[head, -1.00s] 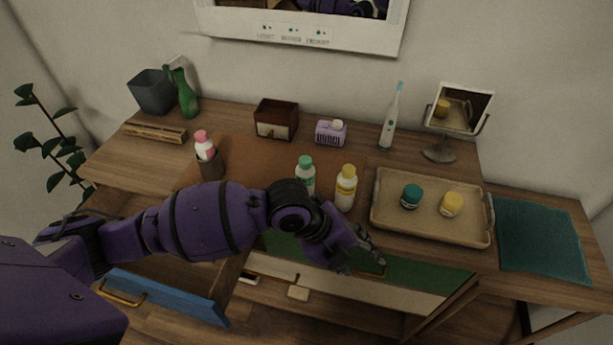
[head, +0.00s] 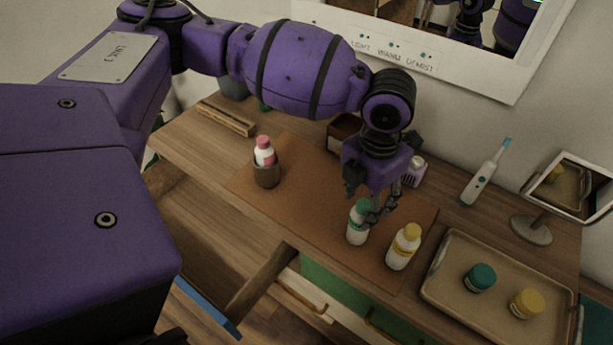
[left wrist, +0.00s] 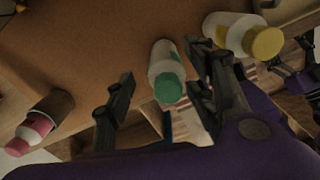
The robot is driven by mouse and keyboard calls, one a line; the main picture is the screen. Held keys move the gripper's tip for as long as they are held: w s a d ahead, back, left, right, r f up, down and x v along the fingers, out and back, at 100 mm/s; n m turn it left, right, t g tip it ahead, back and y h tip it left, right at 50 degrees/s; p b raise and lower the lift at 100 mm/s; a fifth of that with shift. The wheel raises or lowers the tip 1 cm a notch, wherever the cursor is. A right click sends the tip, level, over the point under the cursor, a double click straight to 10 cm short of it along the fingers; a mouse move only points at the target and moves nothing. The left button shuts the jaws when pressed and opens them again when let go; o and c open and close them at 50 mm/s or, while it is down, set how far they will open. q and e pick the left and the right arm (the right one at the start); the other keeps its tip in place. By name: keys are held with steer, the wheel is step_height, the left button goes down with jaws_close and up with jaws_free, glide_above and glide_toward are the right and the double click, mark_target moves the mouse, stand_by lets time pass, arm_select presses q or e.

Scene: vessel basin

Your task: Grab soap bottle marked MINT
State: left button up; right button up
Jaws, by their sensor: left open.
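A white bottle with a green cap (head: 357,228) stands upright on the brown mat; it also shows in the left wrist view (left wrist: 166,72). A white bottle with a yellow cap (head: 402,250) stands to its right, and also shows in the left wrist view (left wrist: 240,36). A white and pink bottle with a pink cap (head: 264,153) sits in a dark cup at the left. I cannot read any label. My left gripper (head: 372,206) is open and empty, pointing down over the green-capped bottle. In the left wrist view its fingers (left wrist: 160,105) lie either side of that bottle.
A tan tray (head: 441,285) with a teal-lidded jar (head: 480,278) and a yellow-lidded jar (head: 526,303) stands at the right. A toothbrush (head: 487,175) and a mirror on a stand (head: 568,187) are behind it. The brown mat (head: 306,200) has free room between cup and bottles.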

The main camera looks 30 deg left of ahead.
arm_select(q)
steer(key=f, duration=0.1)
steer(key=s+f, duration=0.1)
steer(key=shift+a+f, duration=0.15)
steer(key=shift+f, duration=0.15)
steer(key=f, duration=0.3)
steer(key=shift+w+f, duration=0.2)
steer(key=shift+f, duration=0.35)
steer(key=shift+c, duration=0.2)
steer(key=c, duration=1.1)
steer(key=shift+c, duration=0.5)
arm_select(e)
steer(key=shift+s+a, duration=0.15)
steer(key=shift+s, duration=0.05)
